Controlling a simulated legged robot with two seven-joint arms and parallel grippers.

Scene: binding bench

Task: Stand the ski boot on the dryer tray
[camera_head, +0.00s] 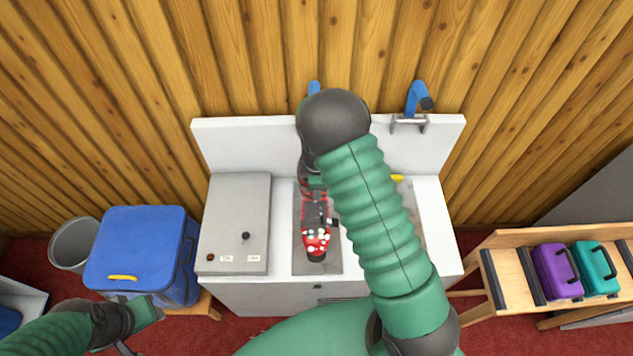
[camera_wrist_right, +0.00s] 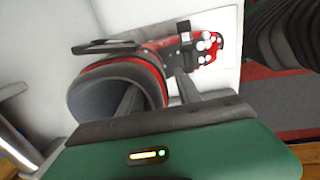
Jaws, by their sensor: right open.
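The red ski boot (camera_head: 317,240), with white dots and black buckles, is on the grey tray (camera_head: 331,266) at the middle of the bench, toe toward me. It looks upright, but my right arm hides part of it. The boot (camera_wrist_right: 211,47) also shows in the right wrist view, its dark, hollow cuff nearest. My right gripper (camera_head: 315,183) is open at the boot's cuff. Its two fingers (camera_wrist_right: 158,93) are apart, with the cuff around or between them; contact is unclear. My left gripper (camera_head: 138,328) is open and empty at lower left.
A grey box with a knob (camera_head: 234,225) stands left of the tray. A blue cool box (camera_head: 141,252) and grey bucket (camera_head: 74,244) are at left. A wooden rack (camera_head: 510,272) holding purple and teal cases is at right.

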